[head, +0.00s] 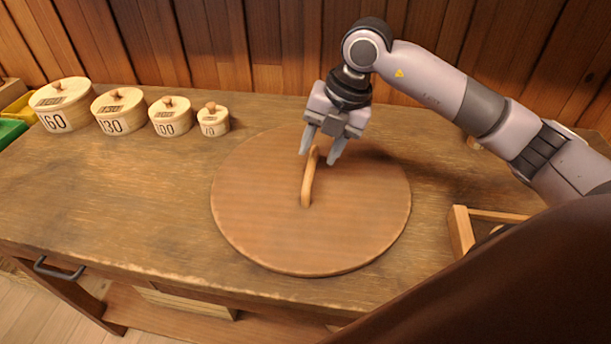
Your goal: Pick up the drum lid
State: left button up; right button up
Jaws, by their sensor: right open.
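The drum lid (262,214) is a large round brown wooden disc lying flat on the workbench, with a pale arched wooden handle (307,184) standing across its middle. My right gripper (319,158) is open and points down at the far end of the handle. Its two fingers appear on either side of the handle's far end, and I cannot tell whether they touch it. My left gripper is not in view.
Several lidded wooden pots, one marked 160 (62,105) and one marked 130 (119,111), stand in a row at the back left of the workbench (130,200). A wooden frame (461,232) is at the right. A plank wall rises behind. The bench left of the lid is clear.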

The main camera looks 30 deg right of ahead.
aim_at(312, 164)
jog(key=x, duration=0.5)
jog(key=shift+a+f+p, duration=0.1)
jog(key=shift+f+p, duration=0.25)
jog(key=shift+p, duration=0.05)
grip_shut()
dwell(0.9)
jog(key=shift+w+r, duration=0.1)
jog(key=shift+r, duration=0.1)
